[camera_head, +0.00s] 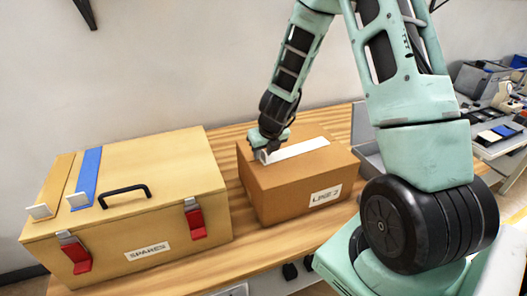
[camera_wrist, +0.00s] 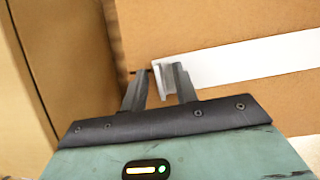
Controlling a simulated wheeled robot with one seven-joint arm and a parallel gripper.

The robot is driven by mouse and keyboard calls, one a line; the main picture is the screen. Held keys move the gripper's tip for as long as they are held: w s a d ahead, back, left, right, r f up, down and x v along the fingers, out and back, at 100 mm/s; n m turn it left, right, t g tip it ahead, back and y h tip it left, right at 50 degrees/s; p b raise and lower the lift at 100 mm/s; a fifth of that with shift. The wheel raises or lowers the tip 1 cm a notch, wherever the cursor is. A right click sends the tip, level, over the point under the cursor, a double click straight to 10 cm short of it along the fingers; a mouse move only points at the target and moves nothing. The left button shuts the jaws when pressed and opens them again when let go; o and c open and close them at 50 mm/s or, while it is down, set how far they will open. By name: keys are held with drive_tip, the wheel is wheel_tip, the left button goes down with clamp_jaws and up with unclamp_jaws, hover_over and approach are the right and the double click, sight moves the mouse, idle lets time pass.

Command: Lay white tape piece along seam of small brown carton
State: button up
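The small brown carton (camera_head: 290,193) stands on the wooden bench, its front label reading "LINE 2". The white tape piece (camera_head: 300,149) lies flat across its top, from near the left edge toward the right. In the wrist view the tape (camera_wrist: 255,62) runs off to the right, and a short dark seam line shows beyond its left end. A white upright tab (camera_wrist: 161,80) stands at that end. My gripper (camera_wrist: 160,84) is low over the carton's left edge, fingers apart on either side of the tab. A gap shows between the left finger and the tab.
A narrow gap separates case and carton. A grey bin (camera_head: 368,150) is behind right.

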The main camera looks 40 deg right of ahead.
drive_tip(key=shift+r, duration=0.1)
drive_tip(key=p+v, duration=0.8)
drive_tip(key=v, duration=0.9)
drive_tip(key=shift+a, duration=0.1)
